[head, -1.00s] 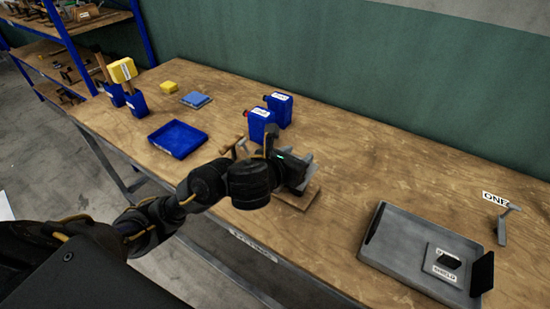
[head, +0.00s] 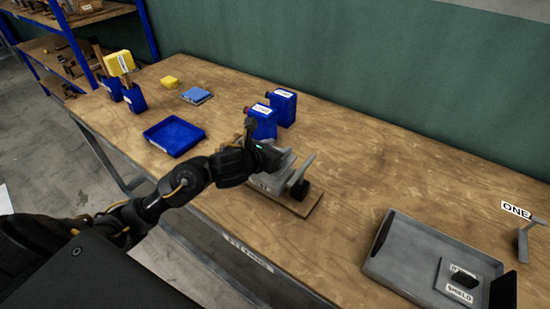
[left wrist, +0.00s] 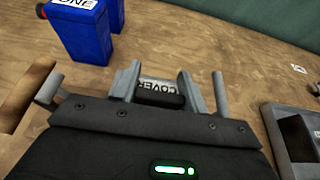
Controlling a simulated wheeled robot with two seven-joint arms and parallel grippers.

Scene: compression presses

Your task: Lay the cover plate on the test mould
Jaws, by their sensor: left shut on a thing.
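My left gripper (head: 281,164) is shut on the cover plate, over the near long edge of the workbench. In the left wrist view the plate's COVER label (left wrist: 158,87) and a black grip (left wrist: 158,100) show between the fingers (left wrist: 158,92); the label reads upside down. Most of the plate is hidden by my gripper. Grey posts (left wrist: 219,92) stand on either side of the fingers. In the head view a grey post (head: 306,166) and a black knob (head: 301,190) show beside the gripper, above a wooden board (head: 300,207). The test mould is not clearly distinguishable there. My right gripper is out of view.
Two blue bottles (head: 263,122) stand just behind the gripper. An empty blue tray (head: 174,137) lies to the left. A grey tray (head: 405,259) at right holds a plate labelled SHIELD (head: 459,292). A grey bracket (head: 523,243) stands by a ONE label. Bare wood lies between.

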